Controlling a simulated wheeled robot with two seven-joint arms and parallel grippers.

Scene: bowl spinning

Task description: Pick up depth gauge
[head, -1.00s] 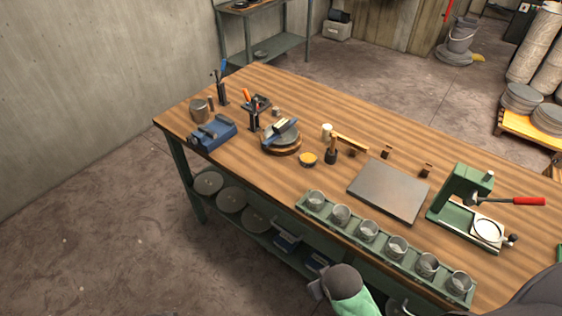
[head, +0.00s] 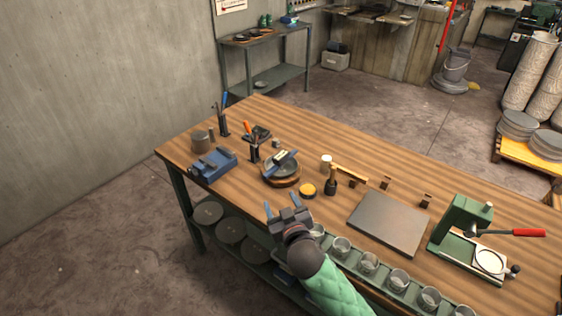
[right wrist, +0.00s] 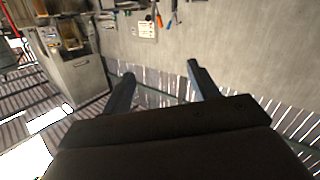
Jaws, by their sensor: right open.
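What looks like the depth gauge (head: 283,160), a blue and pale bar-shaped tool, lies across a dark bowl (head: 273,172) on a round wooden base toward the left end of the bench. My right gripper (head: 281,204) is open and empty in the head view, in front of and below the bowl in the picture, near the bench's front edge. Its two spread fingers also show in the right wrist view (right wrist: 159,74), with wall and floor beyond and no gauge between them. My left gripper is not in view.
A blue vise-like tool (head: 213,165) is left of the bowl, and a tool holder (head: 254,152) stands close beside it. An orange-topped tin (head: 307,190) and a mallet (head: 331,181) are to the right.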

